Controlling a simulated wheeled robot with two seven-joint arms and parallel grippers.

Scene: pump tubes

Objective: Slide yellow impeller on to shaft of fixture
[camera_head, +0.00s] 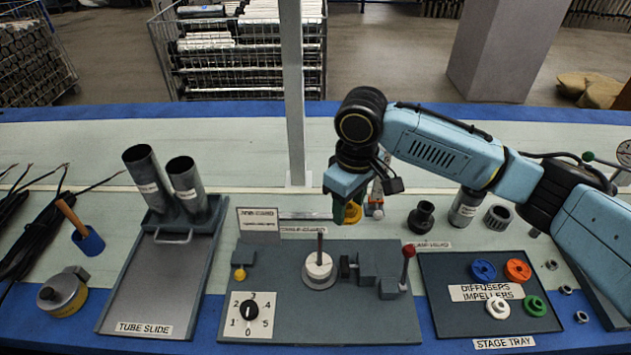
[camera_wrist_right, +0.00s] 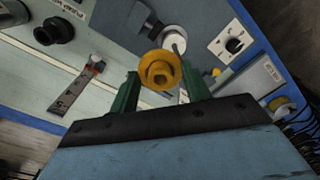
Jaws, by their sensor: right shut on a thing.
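The yellow impeller (camera_head: 353,212) is held between the green fingertips of my right gripper (camera_head: 344,211). In the right wrist view the impeller (camera_wrist_right: 160,68) shows its round hub and central hole, with my right gripper (camera_wrist_right: 160,77) shut on it. The fixture (camera_head: 270,315) is a dark grey plate with a thin upright shaft (camera_head: 320,243) rising from a white round base (camera_head: 319,266). The impeller is above and behind the shaft, to its right, apart from it. In the wrist view the white base (camera_wrist_right: 174,40) is partly hidden behind the impeller. My left gripper is not in view.
The stage tray (camera_head: 455,321) at the right holds blue, orange, white and green parts. A grey clamp block (camera_head: 367,263) and a red-knobbed lever (camera_head: 407,258) stand right of the shaft. The tube slide (camera_head: 150,290) with two tubes is at the left. A pale post (camera_head: 294,90) rises behind.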

